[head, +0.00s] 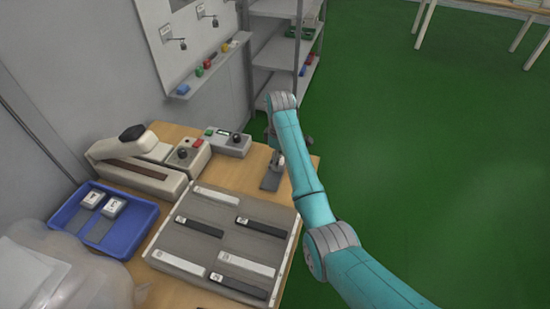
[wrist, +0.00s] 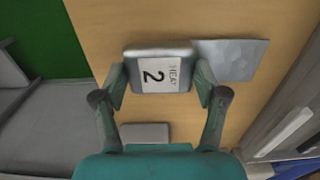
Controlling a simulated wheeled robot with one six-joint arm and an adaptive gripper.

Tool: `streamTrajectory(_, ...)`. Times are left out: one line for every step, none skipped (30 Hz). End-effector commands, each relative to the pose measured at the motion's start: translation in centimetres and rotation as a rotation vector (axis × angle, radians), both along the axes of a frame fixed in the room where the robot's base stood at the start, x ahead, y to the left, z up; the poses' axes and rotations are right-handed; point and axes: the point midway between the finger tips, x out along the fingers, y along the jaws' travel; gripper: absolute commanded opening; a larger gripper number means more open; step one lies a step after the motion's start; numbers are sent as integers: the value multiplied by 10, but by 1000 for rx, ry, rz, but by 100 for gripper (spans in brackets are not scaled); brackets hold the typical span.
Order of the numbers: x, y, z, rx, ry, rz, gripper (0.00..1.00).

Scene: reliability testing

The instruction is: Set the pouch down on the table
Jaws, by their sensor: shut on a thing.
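The pouch (wrist: 160,72) is a grey padded block with a white label bearing a large "2". In the wrist view it sits between the two fingers of my gripper (wrist: 158,80), which is shut on its sides. A flat grey sheet (wrist: 232,60) shows right beside it; I cannot tell if it joins the pouch. The wooden table (wrist: 240,22) lies below; I cannot tell if the pouch touches it. In the head view my gripper (head: 272,160) is at the table's far right end, largely hidden by my arm, and the pouch is hard to make out.
A grey board (head: 170,238) with several black and white strips lies in front. A blue tray (head: 133,240) holds two labelled pouches. A sealer-like device (head: 130,168) and control boxes (head: 230,142) stand at the back. Grey shelves (head: 275,55) stand beyond the table; green floor lies right.

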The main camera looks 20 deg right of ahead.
Motion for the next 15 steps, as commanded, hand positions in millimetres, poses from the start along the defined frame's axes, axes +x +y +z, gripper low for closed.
streamTrajectory(-3, -2, -6, 0, 1, -1, 40)
streamTrajectory(-3, -3, -8, 1, 1, -1, 40)
streamTrajectory(-3, -3, -9, 0, 0, 0, 40)
streamTrajectory(-3, -3, -9, -1, -1, 0, 40)
streamTrajectory(-3, -3, -9, 0, -1, 0, 40)
streamTrajectory(-3, -3, -9, 0, -1, 0, 40)
streamTrajectory(-3, -3, -9, 0, -1, 0, 40)
streamTrajectory(-3, -3, -9, -1, -1, 0, 40)
streamTrajectory(-3, -3, -9, -1, -1, 0, 40)
streamTrajectory(-3, -3, -9, 0, 0, 0, 40)
streamTrajectory(-3, -3, -10, 0, 0, 0, 40)
streamTrajectory(-3, -3, -11, 0, 0, 0, 40)
streamTrajectory(-3, -3, -11, -1, -1, 0, 74)
streamTrajectory(-3, -3, -11, 0, -1, 0, 82)
streamTrajectory(-3, -3, -11, 0, -1, 0, 92)
